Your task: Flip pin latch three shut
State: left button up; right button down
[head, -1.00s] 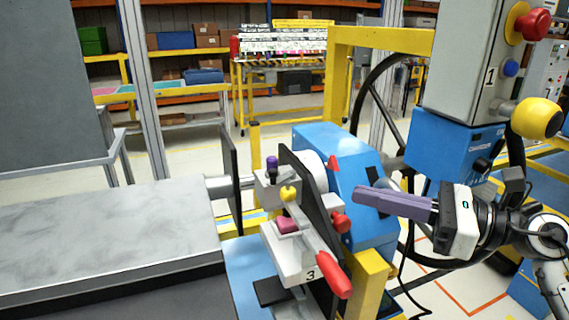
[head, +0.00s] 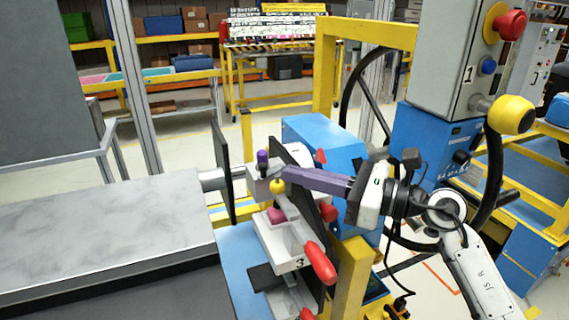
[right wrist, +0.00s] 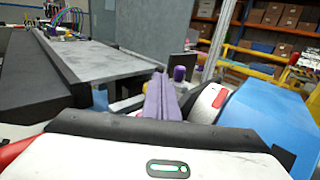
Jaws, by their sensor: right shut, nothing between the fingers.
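Pin latch three (head: 285,255) is a pale block marked "3" on the dark upright plate, with a red-tipped lever (head: 318,262) slanting down to the right. A yellow ball knob (head: 277,186) and a magenta part (head: 276,215) are at its upper end. My right gripper (head: 281,178) has its long purple fingers shut and empty. Their tips overlap the area just above the yellow knob; I cannot tell whether they touch it. In the right wrist view the shut fingers (right wrist: 160,95) point forward, beside a purple knob (right wrist: 180,73). My left gripper is not in view.
The purple-topped pin (head: 262,160) stands behind the fingertips. Another red handle (head: 328,212) sticks out right of the plate. A blue housing (head: 325,145) and yellow post (head: 352,275) stand close by. A grey table (head: 110,235) lies left.

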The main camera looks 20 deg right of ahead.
aim_at(263, 169)
jog(key=x, duration=0.3)
jog(key=shift+w+a+p, duration=0.1)
jog(key=shift+p, duration=0.2)
jog(key=shift+a, duration=0.15)
jog(key=shift+w+a, duration=0.15)
jog(key=shift+a, duration=0.15)
jog(key=shift+w+a, duration=0.4)
jog(key=shift+a, duration=0.25)
